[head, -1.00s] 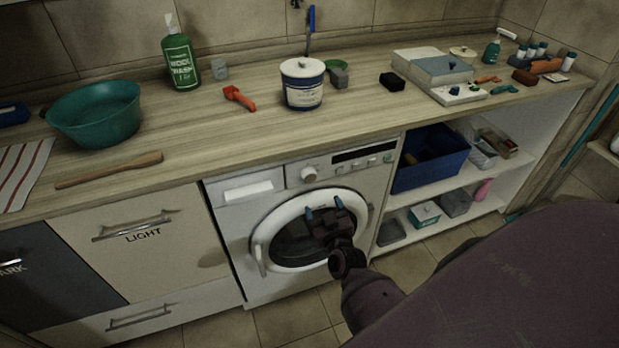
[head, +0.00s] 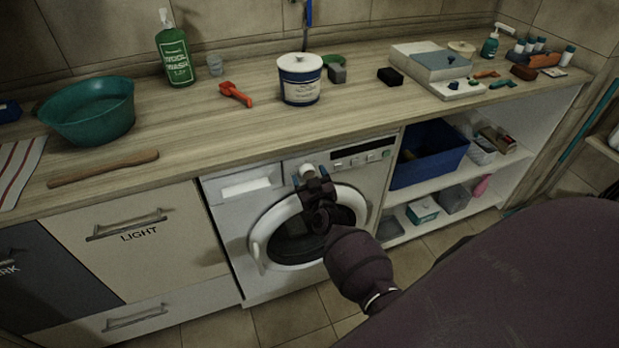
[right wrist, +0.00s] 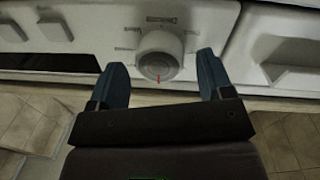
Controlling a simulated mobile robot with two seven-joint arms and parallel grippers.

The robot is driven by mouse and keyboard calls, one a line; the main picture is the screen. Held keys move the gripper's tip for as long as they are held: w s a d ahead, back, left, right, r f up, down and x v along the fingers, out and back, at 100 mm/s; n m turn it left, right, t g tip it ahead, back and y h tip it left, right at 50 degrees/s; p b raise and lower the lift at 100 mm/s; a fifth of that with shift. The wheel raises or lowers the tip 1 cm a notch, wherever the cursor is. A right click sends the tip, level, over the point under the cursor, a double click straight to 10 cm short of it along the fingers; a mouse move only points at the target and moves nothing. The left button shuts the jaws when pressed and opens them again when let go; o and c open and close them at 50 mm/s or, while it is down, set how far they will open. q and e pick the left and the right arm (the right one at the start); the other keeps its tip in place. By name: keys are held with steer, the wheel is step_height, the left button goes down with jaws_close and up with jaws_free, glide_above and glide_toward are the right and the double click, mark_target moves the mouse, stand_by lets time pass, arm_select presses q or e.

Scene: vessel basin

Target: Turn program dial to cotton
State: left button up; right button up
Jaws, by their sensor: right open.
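The white program dial (head: 307,170) is on the front panel of the washing machine (head: 236,212). My right gripper (head: 310,178) is open in front of the dial. Its two blue fingertips (right wrist: 163,76) stand on either side of the dial in the wrist picture, with gaps between them and it. Whether they reach around it in depth is unclear. My left gripper is not in view.
Buttons and a dark display (head: 350,150) lie right of the dial, the detergent drawer (head: 246,188) left. The round door (head: 262,240) is below, partly behind my right arm. The worktop (head: 200,130) overhangs closely above and holds a tub (head: 300,90) and a green bowl (head: 92,112).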

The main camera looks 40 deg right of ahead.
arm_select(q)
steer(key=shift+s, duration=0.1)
arm_select(e)
steer(key=shift+c, duration=1.1)
steer(key=c, duration=0.7)
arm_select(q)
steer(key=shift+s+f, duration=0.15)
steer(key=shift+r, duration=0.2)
arm_select(e)
steer(key=shift+m, duration=0.3)
